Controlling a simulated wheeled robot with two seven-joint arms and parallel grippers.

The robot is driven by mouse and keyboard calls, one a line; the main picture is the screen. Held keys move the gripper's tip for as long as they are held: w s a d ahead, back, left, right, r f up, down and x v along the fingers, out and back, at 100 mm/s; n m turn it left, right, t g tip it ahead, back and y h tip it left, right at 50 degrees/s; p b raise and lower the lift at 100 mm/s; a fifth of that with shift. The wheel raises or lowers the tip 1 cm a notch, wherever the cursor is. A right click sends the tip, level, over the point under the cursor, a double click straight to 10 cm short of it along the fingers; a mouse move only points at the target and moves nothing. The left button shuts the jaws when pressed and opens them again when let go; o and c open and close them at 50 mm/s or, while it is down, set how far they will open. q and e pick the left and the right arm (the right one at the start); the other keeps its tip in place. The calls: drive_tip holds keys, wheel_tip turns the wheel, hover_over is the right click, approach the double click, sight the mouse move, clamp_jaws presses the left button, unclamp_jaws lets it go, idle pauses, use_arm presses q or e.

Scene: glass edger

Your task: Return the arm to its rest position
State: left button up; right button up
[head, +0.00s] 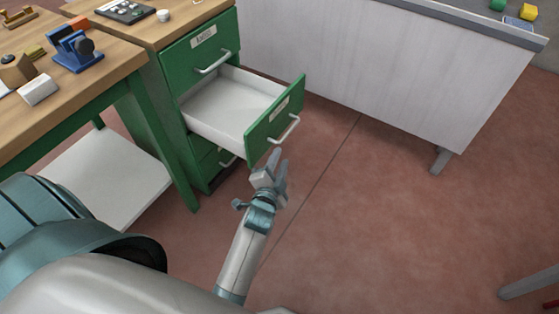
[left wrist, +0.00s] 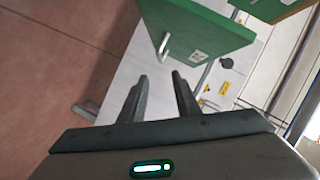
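My left gripper (head: 274,168) is in the middle of the head view, just in front of the pulled-out green drawer (head: 262,128). Its two fingers stand apart with nothing between them, as the left wrist view (left wrist: 160,95) also shows. The drawer's white inside (head: 235,100) looks empty. The drawer handle (head: 284,129) is close to my fingertips in the head view, but the left wrist view shows the handle (left wrist: 163,47) beyond them, apart. My right gripper is not in view.
The green cabinet (head: 200,60) stands beside a wooden workbench (head: 110,65) bearing a blue device (head: 76,50) and a white block (head: 38,90). A pale panelled counter (head: 380,60) stands at the back right.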

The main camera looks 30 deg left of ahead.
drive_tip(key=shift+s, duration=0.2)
use_arm(q)
drive_tip(key=s+d+f+n+g+h+p, duration=0.1)
drive_tip(key=s+d+f+g+h+p, duration=0.15)
drive_tip(key=s+f, duration=0.35)
drive_tip(key=s+d+f+n+g+h+p, duration=0.1)
drive_tip(key=s+d+f+n+g+p, duration=0.2)
drive_tip(key=f, duration=0.6)
drive_tip(key=s+d+f+n+g+h+p, duration=0.1)
drive_tip(key=s+f+g, duration=0.1)
drive_tip(key=s+f, duration=0.5)
drive_tip(key=s+d+f+n+g+p, duration=0.1)
drive_tip(key=s+f, duration=0.5)
drive_tip(key=s, duration=0.8)
drive_tip(key=shift+d+f+n+g+h, duration=0.35)
drive_tip(key=shift+d+g, duration=0.2)
drive_tip(key=shift+d, duration=0.25)
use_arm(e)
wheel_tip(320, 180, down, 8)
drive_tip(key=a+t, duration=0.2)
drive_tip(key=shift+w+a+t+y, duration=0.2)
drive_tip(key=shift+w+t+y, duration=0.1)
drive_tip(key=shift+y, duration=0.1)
